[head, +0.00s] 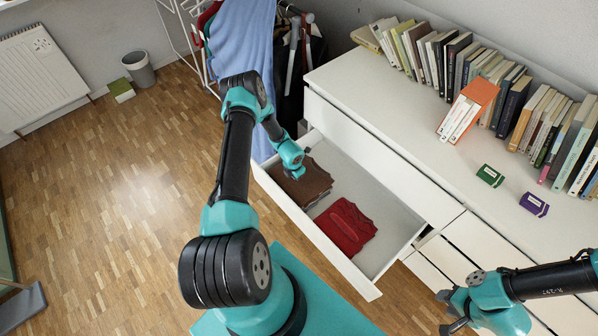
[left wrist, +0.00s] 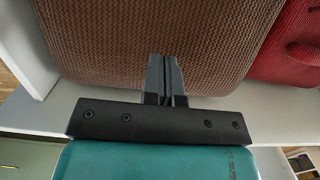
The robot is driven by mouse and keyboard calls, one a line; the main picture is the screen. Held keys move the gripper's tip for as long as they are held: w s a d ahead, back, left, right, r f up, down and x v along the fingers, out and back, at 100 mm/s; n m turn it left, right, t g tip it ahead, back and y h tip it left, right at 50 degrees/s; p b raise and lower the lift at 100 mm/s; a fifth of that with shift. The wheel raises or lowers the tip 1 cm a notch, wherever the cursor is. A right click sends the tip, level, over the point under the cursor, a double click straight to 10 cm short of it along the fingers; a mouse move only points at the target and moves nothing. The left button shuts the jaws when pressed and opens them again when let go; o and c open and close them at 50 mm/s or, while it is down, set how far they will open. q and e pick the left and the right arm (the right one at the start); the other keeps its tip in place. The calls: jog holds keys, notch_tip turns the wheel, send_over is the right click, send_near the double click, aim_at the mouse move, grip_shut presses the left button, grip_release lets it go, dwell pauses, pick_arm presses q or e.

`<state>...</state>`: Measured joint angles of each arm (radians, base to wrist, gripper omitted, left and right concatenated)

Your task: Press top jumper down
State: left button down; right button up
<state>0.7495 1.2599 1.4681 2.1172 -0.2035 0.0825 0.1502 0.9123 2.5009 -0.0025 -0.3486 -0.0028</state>
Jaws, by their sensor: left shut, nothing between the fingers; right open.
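A folded brown jumper (head: 304,186) lies in the open drawer (head: 334,246), toward its back left end. It fills much of the left wrist view (left wrist: 130,45). A folded red jumper (head: 346,226) lies beside it, and part of it shows at the right of the left wrist view (left wrist: 293,45). My left gripper (head: 291,175) is shut and empty, with its fingertips (left wrist: 166,62) over the brown jumper's edge. I cannot tell whether they touch the cloth. My right gripper (head: 447,312) is open and empty, low at the right, away from the drawer.
Hanging clothes (head: 243,60) are behind the left arm. The drawer's front right end is empty.

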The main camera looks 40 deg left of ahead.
pick_arm(q)
jog(key=shift+s+a+r, duration=0.1)
jog(key=shift+s+r, duration=0.05)
jog(key=shift+s, duration=0.35)
jog(key=shift+s+a+r, duration=0.1)
jog(key=shift+s+r, duration=0.05)
jog(key=shift+s, duration=0.3)
notch_tip(320, 180, up, 17)
jog(key=s, duration=0.1)
jog(key=shift+s+r, duration=0.2)
jog(key=shift+s, duration=0.15)
